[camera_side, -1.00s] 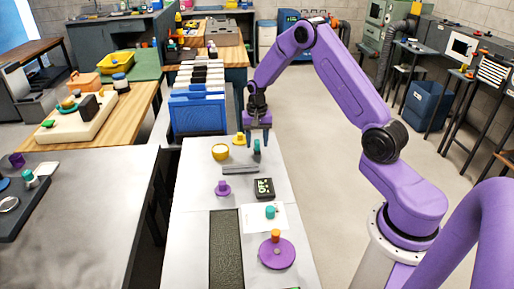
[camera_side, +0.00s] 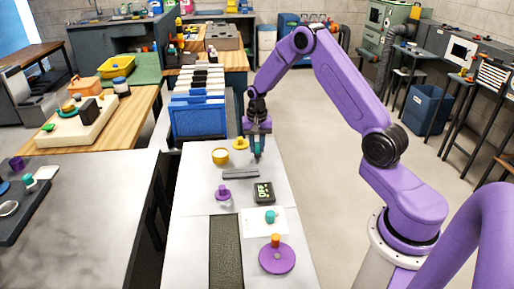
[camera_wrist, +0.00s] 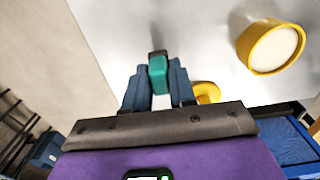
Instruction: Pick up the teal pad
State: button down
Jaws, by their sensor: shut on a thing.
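The teal pad (camera_wrist: 159,78), a small upright block with a dark end, sits between my gripper's fingers (camera_wrist: 160,70) in the wrist view. My gripper is shut on it. In the side view my gripper (camera_side: 257,152) is low at the far right part of the light grey table (camera_side: 190,200), with the teal pad (camera_side: 257,147) mostly hidden between the fingers. I cannot tell whether the pad touches the table.
A yellow round cup (camera_side: 220,156) and a yellow knobbed piece (camera_side: 240,143) stand close by on the left. Blue bins (camera_side: 198,118) stand beyond the table.

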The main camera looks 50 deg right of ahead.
jog(key=shift+r, duration=0.45)
jog(key=s+a+r, duration=0.3)
jog(key=s+r, duration=0.8)
jog(key=s, duration=0.2)
jog(key=shift+s+a+r, duration=0.2)
jog(key=shift+s+a, duration=0.1)
jog(key=shift+a, duration=0.1)
